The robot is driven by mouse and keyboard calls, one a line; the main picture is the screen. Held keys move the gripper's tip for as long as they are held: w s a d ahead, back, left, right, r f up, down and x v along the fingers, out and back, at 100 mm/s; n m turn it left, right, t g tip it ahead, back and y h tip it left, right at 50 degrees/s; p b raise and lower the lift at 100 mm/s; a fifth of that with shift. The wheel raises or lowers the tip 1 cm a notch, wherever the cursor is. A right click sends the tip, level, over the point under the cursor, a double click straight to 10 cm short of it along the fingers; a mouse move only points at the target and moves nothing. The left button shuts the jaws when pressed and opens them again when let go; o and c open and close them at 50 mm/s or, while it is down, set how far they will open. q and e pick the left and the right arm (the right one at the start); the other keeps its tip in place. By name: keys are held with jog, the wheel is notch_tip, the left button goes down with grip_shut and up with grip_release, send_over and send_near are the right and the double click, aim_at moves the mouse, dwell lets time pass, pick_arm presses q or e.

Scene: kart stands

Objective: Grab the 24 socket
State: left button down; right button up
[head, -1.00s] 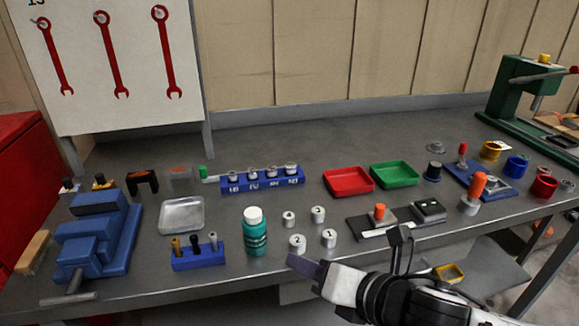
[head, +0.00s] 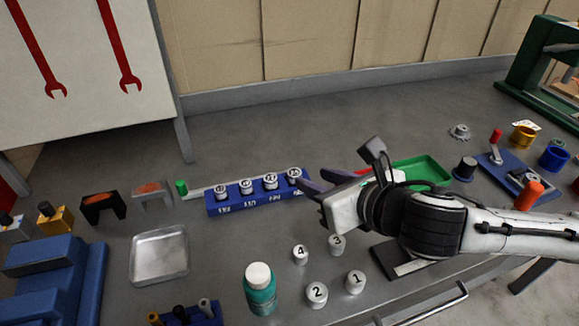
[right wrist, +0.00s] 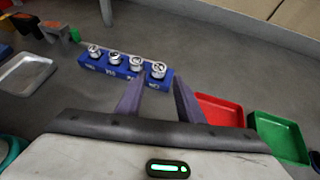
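A blue socket rail (head: 240,207) holds several silver sockets in a row and also shows in the right wrist view (right wrist: 112,75). The labels on its front are too small to read surely, so I cannot tell which socket is the 24. The rightmost socket (head: 294,175) stands upright at the rail's right end; in the right wrist view it (right wrist: 158,70) is just ahead of the fingertips. My right gripper (head: 308,186) is open and empty beside that end, its two dark fingers apart in the right wrist view (right wrist: 156,88). My left gripper is not in view.
A green tray (head: 422,170) is partly behind my right arm; the right wrist view shows a red tray (right wrist: 220,109) beside it. Numbered white cylinders (head: 317,292), a teal bottle (head: 260,293) and a metal tray (head: 159,254) stand in front.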

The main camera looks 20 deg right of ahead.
aim_at(295, 172)
jog(key=x, duration=0.8)
jog(key=shift+f, duration=0.15)
grip_shut()
